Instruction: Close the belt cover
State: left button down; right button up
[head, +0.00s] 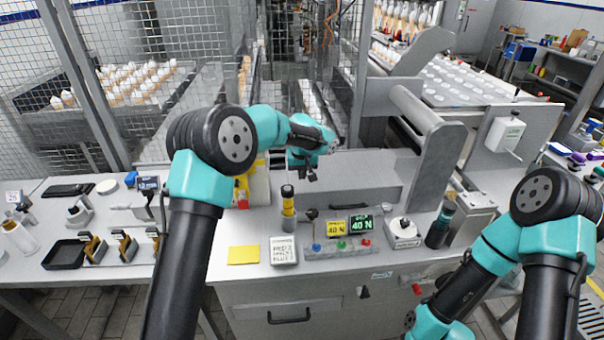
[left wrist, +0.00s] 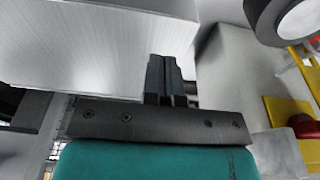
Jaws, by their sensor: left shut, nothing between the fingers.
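A grey metal panel (head: 358,172), which looks like the belt cover, stands at the back of the bench, right of my left gripper. I cannot tell for sure how far it is closed. My left gripper (head: 312,177) is at the panel's left end, fingers pointing down in the head view. In the left wrist view its fingers (left wrist: 170,78) are shut together and empty. A brushed metal sheet (left wrist: 85,50) fills the upper left there, close to the fingers; I cannot tell whether they touch. My right gripper is outside both views; only its arm shows at the lower right.
On the bench are a control box (head: 338,249) with coloured buttons, a yellow note (head: 243,255), a white sign (head: 284,250) and a yellow-black bottle (head: 288,209). A grey roller frame (head: 432,165) rises right of the panel. Wire mesh (head: 110,90) stands behind on the left.

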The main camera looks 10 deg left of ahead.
pick_arm(q)
jog(key=shift+s+f, duration=0.15)
jog(key=shift+f, duration=0.4)
jog(key=shift+d+r, duration=0.1)
jog(key=shift+r, duration=0.05)
notch_tip(320, 180, up, 17)
jog(key=s, duration=0.2)
jog(key=shift+s+d, duration=0.35)
jog(key=shift+s, duration=0.05)
